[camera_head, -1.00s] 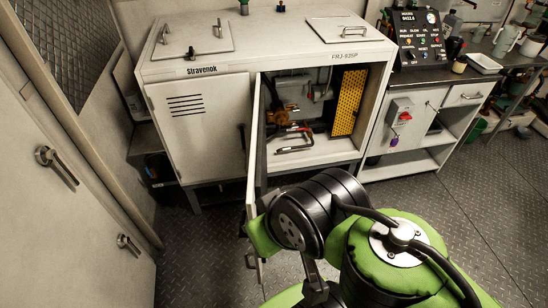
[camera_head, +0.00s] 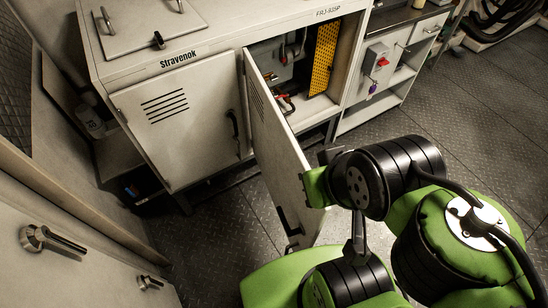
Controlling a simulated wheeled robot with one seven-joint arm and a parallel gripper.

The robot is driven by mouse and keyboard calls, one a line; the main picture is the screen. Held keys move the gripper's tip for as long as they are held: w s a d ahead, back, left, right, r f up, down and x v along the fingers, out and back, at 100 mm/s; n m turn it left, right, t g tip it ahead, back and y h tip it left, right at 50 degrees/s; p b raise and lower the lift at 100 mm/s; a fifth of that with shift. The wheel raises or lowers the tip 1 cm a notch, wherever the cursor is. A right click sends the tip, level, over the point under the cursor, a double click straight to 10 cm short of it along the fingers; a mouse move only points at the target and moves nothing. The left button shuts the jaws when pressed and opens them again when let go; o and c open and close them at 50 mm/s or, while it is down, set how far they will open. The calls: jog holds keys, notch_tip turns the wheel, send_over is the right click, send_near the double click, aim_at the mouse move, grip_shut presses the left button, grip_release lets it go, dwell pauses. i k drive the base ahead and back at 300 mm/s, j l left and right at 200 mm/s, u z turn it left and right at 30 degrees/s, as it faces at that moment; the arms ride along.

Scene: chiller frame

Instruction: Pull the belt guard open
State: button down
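The belt guard looks to be the yellow perforated panel (camera_head: 324,58). It stands upright inside the right compartment of the white Stravenok cabinet (camera_head: 217,62), at the compartment's right side. My green and black arm is to the right of this door, with a green wrist part by the door's free edge. I cannot make out my gripper's fingers; they seem hidden behind the door or arm.
Red-handled parts (camera_head: 286,104) and grey housings lie inside the compartment. The left cabinet door (camera_head: 182,118) is shut. A side cabinet (camera_head: 378,85) with a red switch stands to the right. A pale door (camera_head: 75,255) is at lower left. Floor is clear at right.

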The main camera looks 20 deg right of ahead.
aim_at(327, 33)
jog(key=l+u, duration=0.5)
jog(key=l, duration=0.4)
jog(key=l+u, duration=0.5)
jog(key=l, duration=0.4)
jog(key=i+l+u, duration=0.1)
jog(key=l+u, duration=0.15)
jog(key=l, duration=0.2)
jog(key=i+l+u, duration=0.1)
jog(key=l+u, duration=0.15)
jog(key=l, duration=0.25)
